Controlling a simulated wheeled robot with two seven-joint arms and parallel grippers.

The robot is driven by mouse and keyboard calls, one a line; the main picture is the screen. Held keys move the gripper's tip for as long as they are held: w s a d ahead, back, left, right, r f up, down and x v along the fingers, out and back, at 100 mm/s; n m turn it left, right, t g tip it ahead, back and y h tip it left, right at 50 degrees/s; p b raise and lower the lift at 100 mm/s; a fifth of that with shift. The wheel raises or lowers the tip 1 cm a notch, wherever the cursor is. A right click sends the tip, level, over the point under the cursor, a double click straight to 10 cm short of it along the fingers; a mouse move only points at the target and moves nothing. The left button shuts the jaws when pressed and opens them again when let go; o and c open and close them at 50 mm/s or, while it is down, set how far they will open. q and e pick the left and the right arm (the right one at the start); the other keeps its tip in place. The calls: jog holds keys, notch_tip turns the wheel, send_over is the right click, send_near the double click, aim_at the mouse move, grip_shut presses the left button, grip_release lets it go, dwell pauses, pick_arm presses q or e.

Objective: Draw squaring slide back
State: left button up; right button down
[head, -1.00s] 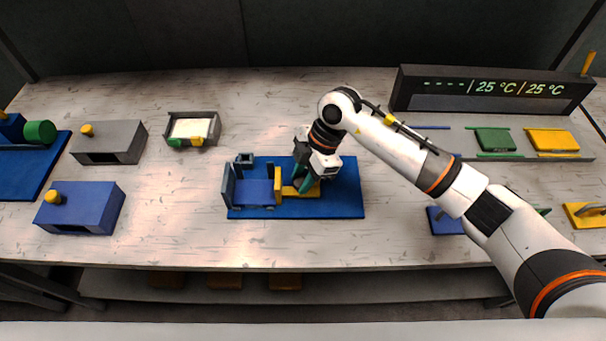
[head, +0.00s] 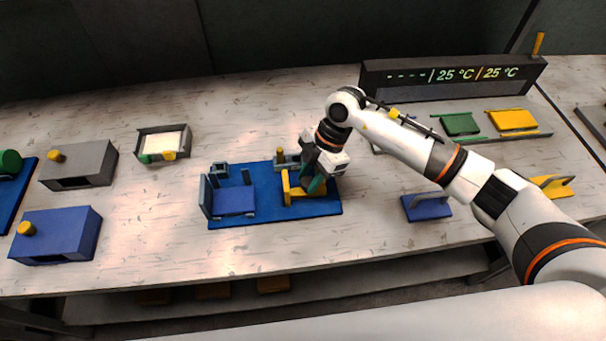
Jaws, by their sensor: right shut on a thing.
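The yellow squaring slide (head: 289,188) is on the blue base plate (head: 265,217), on its right part. It stands apart from the blue block (head: 233,201), with bare blue plate between them. Grey-blue stops (head: 206,197) stand at the left end and back of the block. My right gripper (head: 314,184) reaches down over the slide and is shut on it; its fingertips are partly hidden. My left gripper is not in view.
A blue box (head: 57,236) and a grey box (head: 78,165), each with a yellow knob, stand at left. A grey tray (head: 163,144) with a white sheet lies behind. A dark display (head: 450,78) stands at back right. A blue handled piece (head: 426,207) lies at right.

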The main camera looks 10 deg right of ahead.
jog(key=c, duration=1.5)
grip_release()
jog(key=shift+w+d, duration=0.1)
jog(key=shift+d, duration=0.1)
jog(key=o, duration=0.4)
jog(key=shift+d, duration=0.2)
jog(key=shift+a+r, duration=0.1)
jog(key=shift+r, duration=0.25)
jog(key=b+v, duration=0.1)
jog(key=v, duration=0.4)
jog(key=b+v, duration=0.2)
jog(key=v, duration=0.4)
jog(key=shift+d+r, duration=0.15)
jog(key=shift+d, duration=0.2)
